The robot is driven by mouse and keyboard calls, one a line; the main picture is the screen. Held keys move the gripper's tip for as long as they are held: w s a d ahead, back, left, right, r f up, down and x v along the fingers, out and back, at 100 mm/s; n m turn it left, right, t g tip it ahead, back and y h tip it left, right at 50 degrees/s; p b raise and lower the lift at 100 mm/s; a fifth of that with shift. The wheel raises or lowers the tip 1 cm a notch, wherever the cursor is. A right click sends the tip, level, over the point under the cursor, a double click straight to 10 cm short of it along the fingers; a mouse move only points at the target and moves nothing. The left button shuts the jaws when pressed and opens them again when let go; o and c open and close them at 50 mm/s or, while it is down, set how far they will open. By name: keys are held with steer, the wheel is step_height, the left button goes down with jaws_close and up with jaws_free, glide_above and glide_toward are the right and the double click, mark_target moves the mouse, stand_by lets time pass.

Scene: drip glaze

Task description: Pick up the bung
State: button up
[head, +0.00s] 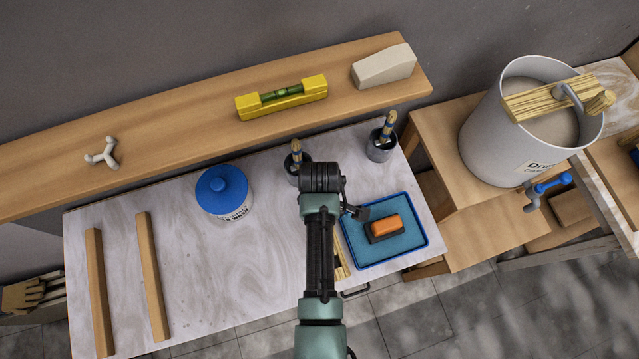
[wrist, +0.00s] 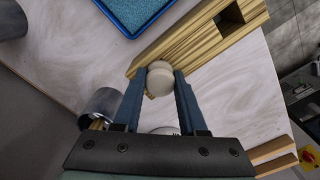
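The bung (wrist: 160,79) is a small, rounded, cream-white piece with a rim. In the wrist view it sits between the two fingertips of my gripper (wrist: 161,88), which close in on it from both sides. The fingers are part-way together, with the bung filling the space at the tips. In the head view my gripper (head: 352,211) is over the marbled table, beside the blue tray, and the bung is hidden behind my arm. A yellowish wooden bar with a square hole (wrist: 196,45) lies behind the bung in the wrist view.
The blue tray (head: 425,243) with an orange-and-black block (head: 385,228) is just right of my gripper. Metal cups with tools (head: 380,150) stand near the table's back edge. A blue-lidded jar (head: 222,190) is to the left. The table between the jar and two wooden strips is clear.

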jaws_close()
